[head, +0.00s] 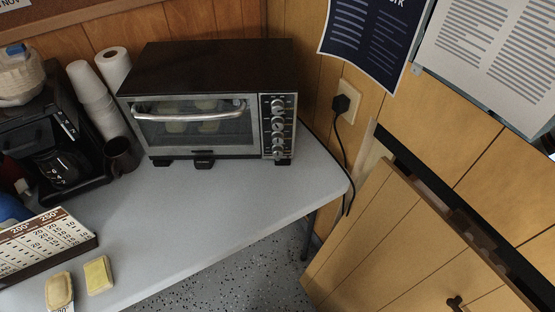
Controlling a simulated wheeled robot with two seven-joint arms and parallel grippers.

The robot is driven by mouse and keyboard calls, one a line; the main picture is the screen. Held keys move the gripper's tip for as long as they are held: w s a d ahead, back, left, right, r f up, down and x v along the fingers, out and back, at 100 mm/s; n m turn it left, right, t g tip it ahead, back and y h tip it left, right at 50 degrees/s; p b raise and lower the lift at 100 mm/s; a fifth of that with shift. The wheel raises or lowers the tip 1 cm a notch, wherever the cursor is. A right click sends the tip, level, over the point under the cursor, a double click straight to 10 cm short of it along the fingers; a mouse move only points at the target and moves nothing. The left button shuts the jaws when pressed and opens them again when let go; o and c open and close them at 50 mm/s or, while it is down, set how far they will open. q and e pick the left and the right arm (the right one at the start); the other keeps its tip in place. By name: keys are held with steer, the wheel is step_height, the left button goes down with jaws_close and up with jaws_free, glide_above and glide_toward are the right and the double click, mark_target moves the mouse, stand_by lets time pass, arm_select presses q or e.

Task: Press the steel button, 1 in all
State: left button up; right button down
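A toaster oven (205,100) with a black top and a glass front stands on the grey table by the wood-panelled wall. Its control panel (278,127) at the right of its door carries a column of several round silvery controls. The lowest control (279,155) is small and metallic; I cannot tell whether it is a steel button or a knob. The oven door is shut, with pale food pieces behind the glass. Neither of my grippers is in view.
A black coffee maker (50,140), stacked white cups (92,95) and a dark mug (121,156) stand left of the oven. A number board (45,242) and two yellowish blocks (98,275) lie in front. The table (215,215) is clear before the oven. A wooden panel (400,240) stands right.

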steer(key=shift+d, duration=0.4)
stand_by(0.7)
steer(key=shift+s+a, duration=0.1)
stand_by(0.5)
